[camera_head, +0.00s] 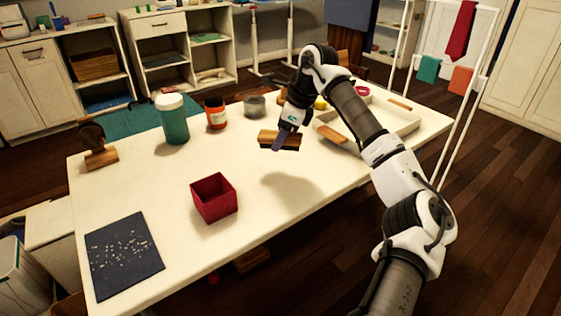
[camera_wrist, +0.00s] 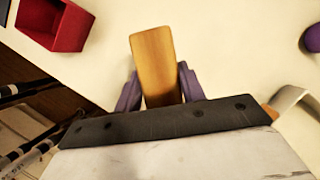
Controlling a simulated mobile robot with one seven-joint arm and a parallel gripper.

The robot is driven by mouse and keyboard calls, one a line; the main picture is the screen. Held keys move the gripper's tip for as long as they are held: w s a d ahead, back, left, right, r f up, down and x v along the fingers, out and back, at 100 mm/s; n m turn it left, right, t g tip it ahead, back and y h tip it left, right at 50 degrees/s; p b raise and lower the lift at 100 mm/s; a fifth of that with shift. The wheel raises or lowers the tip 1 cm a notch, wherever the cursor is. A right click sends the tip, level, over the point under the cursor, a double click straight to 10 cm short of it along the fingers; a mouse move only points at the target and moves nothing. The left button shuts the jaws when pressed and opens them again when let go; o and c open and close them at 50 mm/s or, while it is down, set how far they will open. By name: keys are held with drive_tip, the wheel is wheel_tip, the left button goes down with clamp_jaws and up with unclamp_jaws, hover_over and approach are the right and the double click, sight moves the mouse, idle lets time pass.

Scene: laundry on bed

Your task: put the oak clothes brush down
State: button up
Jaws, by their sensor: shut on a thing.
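The oak clothes brush (camera_head: 267,138) is a short block of warm brown wood with a darker lower side. My gripper (camera_head: 281,143) is shut on it and holds it above the middle of the white table (camera_head: 330,205). A soft shadow lies on the table below, apart from the brush. In the wrist view the brush (camera_wrist: 153,58) stands out between the two purple fingers of my gripper (camera_wrist: 157,90). The fingers hide part of its sides, and its lower end is hidden behind the dark gripper body.
A red open box (camera_head: 214,198) and a dark speckled mat (camera_head: 122,254) lie toward the near left. A teal jar (camera_head: 173,124), an orange bottle (camera_head: 216,117) and a grey bowl (camera_head: 254,106) stand behind. A pale tray (camera_head: 398,125) is at right. The table's front middle is clear.

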sight(293, 135)
wheel_tip(293, 135, down, 7)
drive_tip(key=shift+f, duration=0.2)
drive_tip(key=shift+f, duration=0.1)
drive_tip(key=o, duration=0.9)
drive_tip(key=v, duration=1.2)
drive_tip(key=shift+a, duration=0.15)
